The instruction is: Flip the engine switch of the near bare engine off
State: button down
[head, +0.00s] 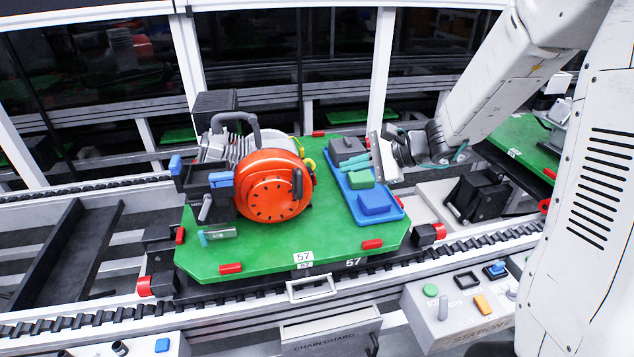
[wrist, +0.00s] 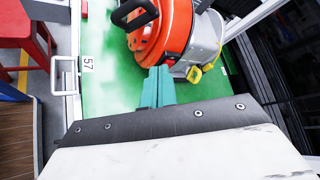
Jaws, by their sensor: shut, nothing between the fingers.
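The bare engine (head: 272,186), with a round orange starter cover and a black handle, stands on the green pallet (head: 290,258) marked 57. In the wrist view the orange cover (wrist: 172,40) is at the top, partly cut off by the frame. I cannot make out for sure which part is the engine switch. Black boxes (head: 197,183) with blue parts are at the engine's left side. My gripper (wrist: 158,72) has its teal fingers together and empty, pointing toward the engine. In the head view my gripper is right of the engine, above the blue tray.
A blue tray (head: 350,199) with grey, green and blue blocks lies on the pallet's right part. A control box (head: 455,325) with buttons stands at the front right. Conveyor rails run along both sides. A red stool (wrist: 30,35) shows in the wrist view.

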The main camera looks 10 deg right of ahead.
aim_at(314, 178)
jog(key=w+d+f+m+t+h, duration=0.1)
jog(key=w+d+f+m, duration=0.2)
jog(key=w+d+f+m+t, duration=0.2)
jog(key=w+d+f, duration=0.1)
jog(key=f, duration=0.1)
jog(key=shift+w+d+m+h, duration=0.25)
jog(key=shift+d+m+h, duration=0.1)
jog(key=shift+m+h, duration=0.05)
jog(key=shift+a, duration=0.1)
jog(key=a+f, duration=0.1)
jog(key=a, duration=0.7)
jog(key=shift+w+a, duration=0.15)
jog(key=shift+a, duration=0.15)
dwell(1.4)
jog(key=shift+a+f, duration=0.1)
jog(key=shift+a, duration=0.35)
jog(key=shift+a, duration=0.3)
dwell(0.4)
dwell(0.3)
jog(key=shift+d, duration=0.75)
